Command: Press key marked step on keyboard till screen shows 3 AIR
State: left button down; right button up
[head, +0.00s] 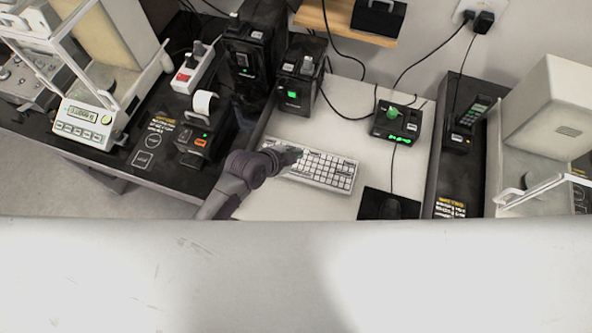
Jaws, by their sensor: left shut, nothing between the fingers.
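A pale keyboard (330,170) lies on the white middle table, with rows of small keys whose markings are too small to read. My left gripper (293,153) is shut and empty at the far left corner of the keyboard, hiding some keys there. I cannot tell whether its tip touches a key. A black box with a small lit green display (402,139) stands behind and to the right of the keyboard. Its characters are too small to read surely. My right gripper is not in view.
A black mouse pad (374,204) lies right of the keyboard. A black device with a green light (296,88) stands behind it. A printer with a paper roll (196,138) and a balance (86,122) are on the left table. Another balance (561,108) is at the right. Cables cross the back.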

pick_arm(q)
jog(key=b, duration=0.6)
send_over(295, 173)
notch_tip(295, 173, down, 7)
jog(key=shift+f, duration=0.1)
jog(key=shift+f+b, duration=0.35)
jog(key=shift+f, duration=0.1)
jog(key=shift+f, duration=0.15)
dwell(0.5)
jog(key=shift+f, duration=0.3)
jog(key=shift+f+b, duration=0.35)
jog(key=shift+b, duration=0.15)
dwell(0.4)
jog(key=shift+r+p, duration=0.8)
jog(key=shift+p, duration=0.05)
